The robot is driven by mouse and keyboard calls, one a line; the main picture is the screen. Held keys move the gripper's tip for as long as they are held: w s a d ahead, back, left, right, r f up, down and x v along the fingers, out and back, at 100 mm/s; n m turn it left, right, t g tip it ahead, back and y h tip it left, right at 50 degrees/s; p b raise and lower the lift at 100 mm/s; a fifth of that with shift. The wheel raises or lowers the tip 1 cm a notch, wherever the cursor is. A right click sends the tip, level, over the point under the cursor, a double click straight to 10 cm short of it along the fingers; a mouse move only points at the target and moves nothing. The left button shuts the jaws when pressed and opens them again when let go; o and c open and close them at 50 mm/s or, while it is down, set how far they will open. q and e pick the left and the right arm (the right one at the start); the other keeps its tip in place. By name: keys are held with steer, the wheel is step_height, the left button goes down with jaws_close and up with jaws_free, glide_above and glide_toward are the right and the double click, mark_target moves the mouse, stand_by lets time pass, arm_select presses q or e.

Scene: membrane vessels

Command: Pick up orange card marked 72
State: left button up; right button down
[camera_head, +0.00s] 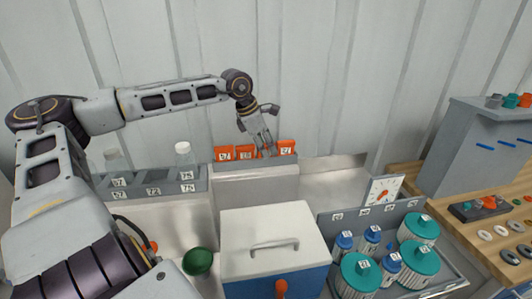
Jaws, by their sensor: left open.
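Several orange cards stand upright in a row in the top of a grey holder (255,172) against the back wall. One orange card (223,153) is at the left end, another orange card (246,152) is beside it, and an orange card (286,147) is at the right end. Their numbers are too small to read surely; the right-end one may be 72. My left gripper (267,153) is open and points down at the row, just left of the right-end card. Its fingers partly hide the cards behind them; contact cannot be told. My right gripper is not in view.
A grey rack (152,181) with clear bottles is left of the holder. A white-lidded blue box (272,245) and a green cup (198,262) stand in front. A grey tray (455,268) holds teal- and blue-capped vessels at right. A wooden bench (440,208) is far right.

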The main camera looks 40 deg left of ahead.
arm_select(q)
jaws_close()
stand_by(0.3)
steer(key=shift+r, duration=0.15)
step_height(320, 180, up, 18)
steer(key=shift+b, duration=0.4)
stand_by(0.5)
stand_by(0.4)
